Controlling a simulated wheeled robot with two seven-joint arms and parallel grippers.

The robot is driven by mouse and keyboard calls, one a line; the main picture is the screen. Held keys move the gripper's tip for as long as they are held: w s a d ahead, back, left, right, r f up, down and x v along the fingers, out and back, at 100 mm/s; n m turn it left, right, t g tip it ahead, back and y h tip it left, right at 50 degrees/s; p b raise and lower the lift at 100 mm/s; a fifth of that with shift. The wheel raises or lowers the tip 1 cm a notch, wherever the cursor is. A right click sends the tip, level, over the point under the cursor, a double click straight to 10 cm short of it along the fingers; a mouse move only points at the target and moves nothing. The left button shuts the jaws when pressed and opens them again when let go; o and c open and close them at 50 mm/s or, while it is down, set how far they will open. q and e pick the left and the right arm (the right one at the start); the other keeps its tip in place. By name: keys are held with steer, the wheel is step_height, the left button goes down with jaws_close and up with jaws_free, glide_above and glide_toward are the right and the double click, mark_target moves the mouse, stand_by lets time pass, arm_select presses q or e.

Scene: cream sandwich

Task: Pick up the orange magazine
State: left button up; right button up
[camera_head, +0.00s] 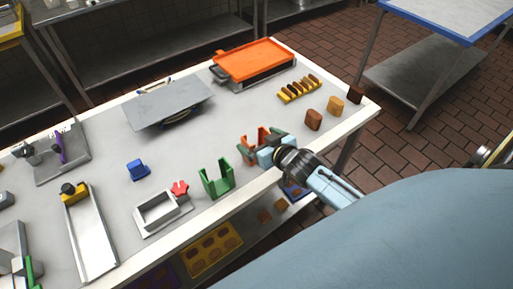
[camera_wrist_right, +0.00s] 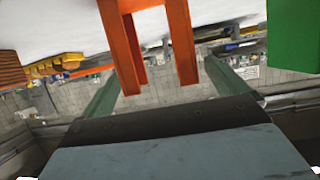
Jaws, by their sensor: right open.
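The orange magazine (camera_head: 256,135) stands upright near the front edge of the table, right of the green magazine (camera_head: 216,180). It has two tall walls with an open slot between them. My right gripper (camera_head: 264,144) reaches in from the right and is open, with its green fingers on either side of the orange magazine. In the right wrist view, the orange magazine (camera_wrist_right: 133,50) stands between the spread fingers (camera_wrist_right: 161,76). Small gaps show there, and I see no firm contact. The gripper hides part of the magazine's lower side in the head view. My left gripper is not in view.
The green magazine (camera_wrist_right: 294,35) is close beside the right finger. An orange tray (camera_head: 255,59) and a grey plate (camera_head: 168,101) are behind. A grey frame (camera_head: 162,213) stands left.

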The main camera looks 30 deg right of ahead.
steer(key=shift+x, duration=1)
steer(key=shift+s, duration=0.1)
steer(key=c, duration=1.1)
